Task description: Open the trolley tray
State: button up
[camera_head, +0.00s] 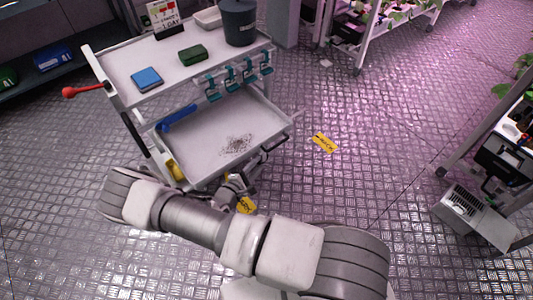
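The trolley (118,72) stands at the upper left, with a pale top shelf and a pale tray (200,143) below it. The tray's inside shows from above, with a dark speckled patch on its floor. A black handle (275,149) is on its front edge, toward the right. I cannot tell how far the tray stands out from the trolley. My arm crosses the lower middle. What looks like my gripper (238,187) is close below the tray's front edge, left of the handle. It is small and partly hidden by my arm; its fingers and any contact are unclear.
A blue tool (178,118) and a yellow item (175,170) are at the tray's left side. The top shelf holds a dark bucket (239,22), a green block (193,55) and a blue block (147,79). Teal clips hang from its edge. Floor to the right is mostly clear.

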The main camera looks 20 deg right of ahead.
jog(key=v, duration=0.4)
dwell(0.5)
jog(key=s+d+r+m+g+y+p, duration=0.1)
jog(key=s+r+m+g+y+p, duration=0.3)
jog(key=r, duration=1.2)
jog(key=s+d+r+m+g+p, duration=0.15)
jog(key=r+m+g, duration=0.55)
jog(key=r, duration=0.8)
jog(key=s+r+m+t+y+p, duration=0.1)
jog(key=s+r+t+y, duration=0.1)
jog(key=s+r, duration=0.2)
jog(key=s+r+m+t+y+p, duration=0.1)
jog(key=s+r, duration=0.4)
jog(key=r, duration=0.6)
jog(key=s+a+r+m+t+y+p, duration=0.1)
jog(key=s+r+t+y, duration=0.2)
jog(key=r, duration=0.5)
jog(key=s+y, duration=0.1)
jog(key=s, duration=0.1)
jog(key=shift+s+t+y, duration=0.25)
jog(key=shift+t+y, duration=0.15)
